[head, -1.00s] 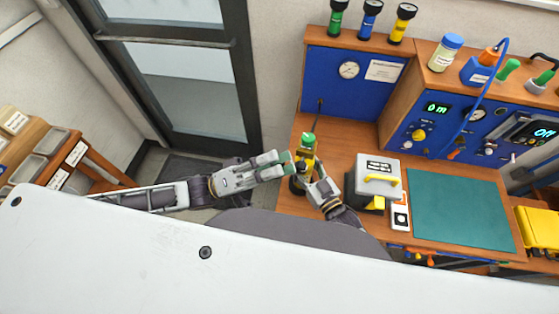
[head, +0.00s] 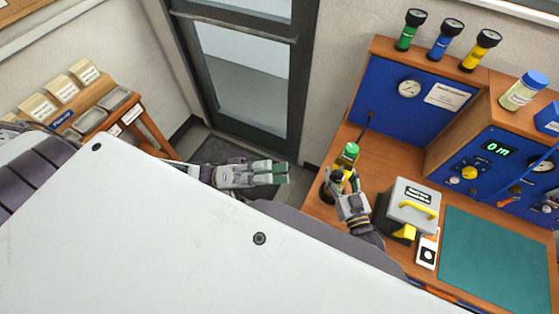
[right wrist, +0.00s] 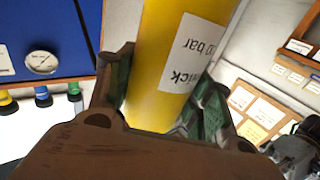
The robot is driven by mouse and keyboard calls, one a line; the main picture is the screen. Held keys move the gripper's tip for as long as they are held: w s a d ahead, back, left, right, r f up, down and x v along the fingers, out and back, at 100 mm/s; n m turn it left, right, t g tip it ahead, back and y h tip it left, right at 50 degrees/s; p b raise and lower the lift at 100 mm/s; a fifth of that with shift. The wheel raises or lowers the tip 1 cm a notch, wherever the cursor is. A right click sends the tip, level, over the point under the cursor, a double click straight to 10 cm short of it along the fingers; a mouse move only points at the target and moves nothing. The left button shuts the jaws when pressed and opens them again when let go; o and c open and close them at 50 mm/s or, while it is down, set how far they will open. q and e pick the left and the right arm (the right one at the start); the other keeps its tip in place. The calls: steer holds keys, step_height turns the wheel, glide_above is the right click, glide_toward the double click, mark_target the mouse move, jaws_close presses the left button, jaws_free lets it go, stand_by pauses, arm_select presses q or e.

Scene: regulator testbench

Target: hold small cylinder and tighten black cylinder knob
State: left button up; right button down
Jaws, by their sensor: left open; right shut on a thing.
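My right gripper (head: 343,184) stands at the left end of the wooden bench, shut on a small yellow cylinder (right wrist: 176,60). In the right wrist view the cylinder sits between the two green-padded fingers, its white label upside down and reading "10 bar". In the head view the cylinder is partly hidden by the gripper, with a green top (head: 349,151) above it. A dark round part (head: 326,193) shows beside the gripper at bench level; I cannot tell if it is the black knob. My left gripper (head: 282,172) is open and empty, left of the cylinder and apart from it.
A grey box with a yellow handle (head: 418,207) stands right of my right gripper, with a white device (head: 427,250) beside it. A green mat (head: 495,255) lies further right. Blue gauge panel (head: 412,85) behind.

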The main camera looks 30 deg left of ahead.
steer(key=shift+r, duration=0.1)
steer(key=c, duration=0.5)
jaws_free()
steer(key=shift+s, duration=0.1)
steer(key=shift+v, duration=5.95)
steer(key=shift+s+d, duration=0.1)
steer(key=shift+s, duration=0.05)
steer(key=shift+v, duration=5.8)
steer(key=shift+s, duration=0.15)
